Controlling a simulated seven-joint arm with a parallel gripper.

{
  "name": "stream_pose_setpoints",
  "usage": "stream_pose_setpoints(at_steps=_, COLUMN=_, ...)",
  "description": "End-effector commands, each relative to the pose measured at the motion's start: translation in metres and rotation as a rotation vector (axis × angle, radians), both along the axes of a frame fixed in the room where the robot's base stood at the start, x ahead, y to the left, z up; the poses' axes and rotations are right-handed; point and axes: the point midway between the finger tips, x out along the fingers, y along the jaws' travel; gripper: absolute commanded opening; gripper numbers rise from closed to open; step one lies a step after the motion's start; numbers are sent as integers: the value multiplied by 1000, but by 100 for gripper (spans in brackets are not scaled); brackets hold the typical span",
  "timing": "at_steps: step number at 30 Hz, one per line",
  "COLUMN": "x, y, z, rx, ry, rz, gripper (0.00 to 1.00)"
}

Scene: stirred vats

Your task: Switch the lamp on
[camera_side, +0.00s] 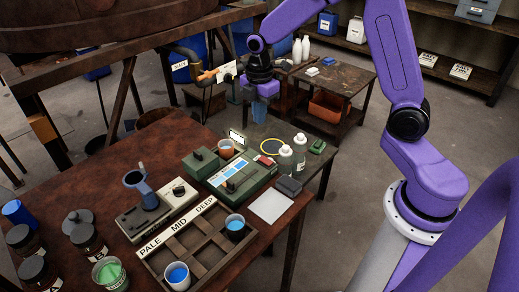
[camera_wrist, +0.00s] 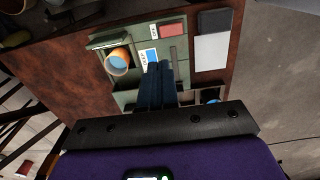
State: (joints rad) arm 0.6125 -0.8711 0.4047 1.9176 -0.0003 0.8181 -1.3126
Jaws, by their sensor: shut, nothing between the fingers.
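The air around my gripper looks clear.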

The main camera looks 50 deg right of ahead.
Motion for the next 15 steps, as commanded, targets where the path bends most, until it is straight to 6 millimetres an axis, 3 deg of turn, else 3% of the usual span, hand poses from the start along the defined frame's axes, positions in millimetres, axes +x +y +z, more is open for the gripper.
stream_pose_setpoints(at_steps=15, x=-2, y=-1, z=-91, rx=-2, ry=5, rz=0, gripper=0)
